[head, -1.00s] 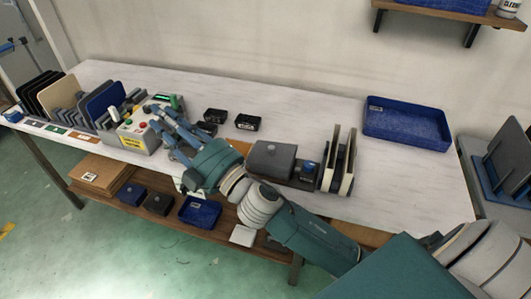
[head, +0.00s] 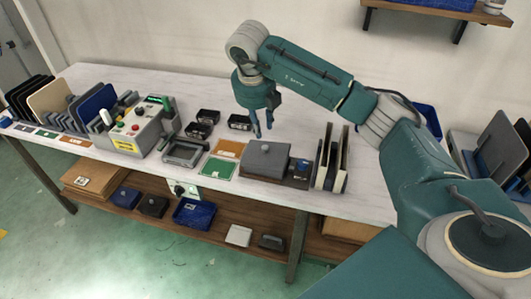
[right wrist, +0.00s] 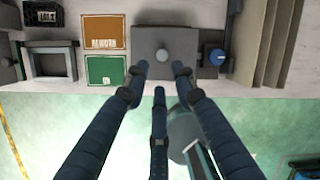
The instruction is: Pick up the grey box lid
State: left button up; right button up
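The grey box lid (head: 262,161), with a small round knob on top, sits on a dark base near the table's front edge. It also shows in the right wrist view (right wrist: 150,42), with its knob near the middle top. My right gripper (head: 263,129) points down above and slightly behind the lid in the head view. In the right wrist view its three fingers (right wrist: 160,76) are spread and empty, with a gap between the tips. It appears apart from the lid. My left gripper is in neither view.
Upright panels in a rack (head: 331,160) stand close right of the lid. Orange (head: 229,148) and green (head: 217,168) cards lie to its left, then a dark frame (head: 185,152) and a control box (head: 138,132). Small black boxes (head: 200,130) sit behind.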

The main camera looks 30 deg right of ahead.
send_over(265, 147)
jog(key=a, duration=0.2)
jog(key=f, duration=0.4)
jog(key=shift+s+d+f+p, duration=0.25)
jog(key=shift+s+f+p, duration=0.05)
jog(key=shift+f+p, duration=0.1)
jog(key=x, duration=0.1)
jog(key=p+x, duration=0.1)
jog(key=x, duration=0.1)
jog(key=p+x, duration=0.1)
jog(key=shift+s+d+f, duration=0.15)
jog(key=shift+s+f, duration=0.1)
jog(key=shift+f, duration=0.2)
jog(key=shift+w+f, duration=0.1)
jog(key=shift+f, duration=0.25)
grip_shut()
jog(key=shift+r, duration=0.1)
